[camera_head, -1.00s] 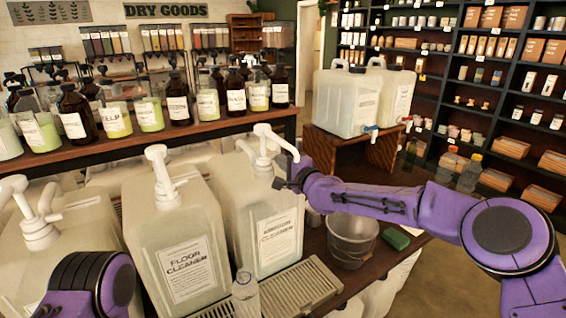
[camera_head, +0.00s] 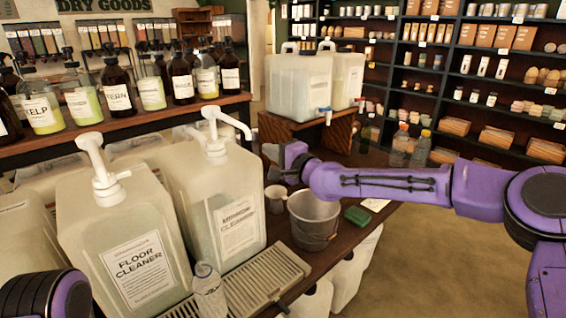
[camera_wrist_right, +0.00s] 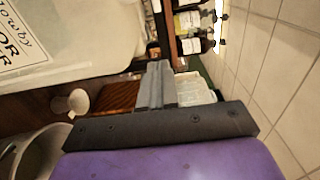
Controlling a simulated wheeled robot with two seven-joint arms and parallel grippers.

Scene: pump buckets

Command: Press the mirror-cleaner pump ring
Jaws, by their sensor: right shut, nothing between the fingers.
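The pump jug with a blurred cleaner label (camera_head: 237,229) stands behind the drip tray, right of the floor-cleaner jug (camera_head: 120,240). Its white pump (camera_head: 215,143) is upright, with the spout pointing right. I cannot read the label's first word surely. My right gripper (camera_head: 277,172) is shut and empty, to the right of this jug and below its spout, apart from the pump. In the right wrist view the shut fingers (camera_wrist_right: 156,86) point past a pale jug (camera_wrist_right: 65,40) with a cut-off label. My left gripper is out of view; only part of my left arm shows.
Tapped jugs (camera_head: 298,86) rest on a wooden stand behind.

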